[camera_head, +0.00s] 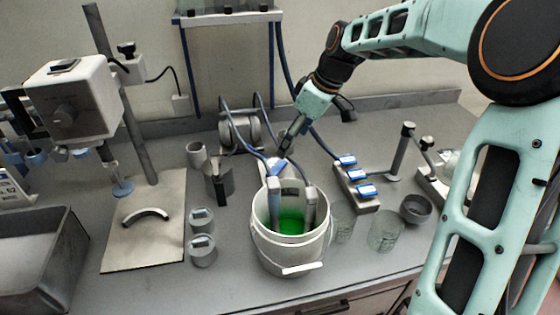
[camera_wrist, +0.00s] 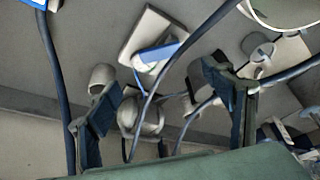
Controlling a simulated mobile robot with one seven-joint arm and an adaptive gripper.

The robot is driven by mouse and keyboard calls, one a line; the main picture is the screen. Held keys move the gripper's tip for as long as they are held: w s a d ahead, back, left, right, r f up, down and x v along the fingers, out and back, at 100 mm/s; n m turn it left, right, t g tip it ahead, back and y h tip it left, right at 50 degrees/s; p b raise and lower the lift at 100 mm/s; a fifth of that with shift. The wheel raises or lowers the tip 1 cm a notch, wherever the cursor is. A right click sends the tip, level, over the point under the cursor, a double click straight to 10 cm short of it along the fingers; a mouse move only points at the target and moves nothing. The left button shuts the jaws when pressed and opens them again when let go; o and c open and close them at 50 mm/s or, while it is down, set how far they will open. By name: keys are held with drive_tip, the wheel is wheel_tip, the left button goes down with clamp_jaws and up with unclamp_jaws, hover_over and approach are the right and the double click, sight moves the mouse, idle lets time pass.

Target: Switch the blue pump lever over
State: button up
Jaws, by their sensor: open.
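The pump (camera_head: 275,169) stands just behind the white bucket (camera_head: 272,252), its blue lever (camera_head: 278,165) partly hidden by hoses and my gripper. In the wrist view the blue lever (camera_wrist: 162,54) lies tilted on a pale block (camera_wrist: 146,31), with a dark hose crossing in front of it. My gripper (camera_head: 287,143) points down just above and behind the lever in the head view. In the wrist view its two fingers (camera_wrist: 165,108) are wide apart with nothing held between them. I cannot tell whether either finger touches the lever.
Blue hoses (camera_head: 185,60) hang around my gripper and cross the bench. A block with three blue-topped switches (camera_head: 355,188) stands to the right. Glass beakers (camera_head: 384,232), a dark bowl (camera_head: 416,208) and grey pots (camera_head: 202,250) stand near the bucket.

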sight(280, 170)
drive_tip(key=x, duration=1)
drive_tip(key=shift+f, duration=0.25)
drive_tip(key=c, duration=1.2)
drive_tip(key=shift+o, duration=0.2)
drive_tip(key=shift+b, duration=0.35)
drive_tip(key=m+b, duration=0.1)
drive_tip(key=m, duration=0.1)
drive_tip(key=s+m+t+h+b, duration=0.1)
drive_tip(key=m+b, duration=0.1)
drive_tip(key=shift+d+f, duration=0.1)
drive_tip(key=shift+d, duration=0.05)
drive_tip(key=shift+s+m+t+h+b, duration=0.3)
drive_tip(key=shift+m+h+b, duration=0.35)
drive_tip(key=shift+m, duration=0.7)
drive_tip(key=shift+s+m+t+h+b, duration=0.2)
drive_tip(key=shift+s+m+h+b, duration=0.15)
drive_tip(key=shift+m+b, duration=0.8)
drive_tip(key=shift+m, duration=0.4)
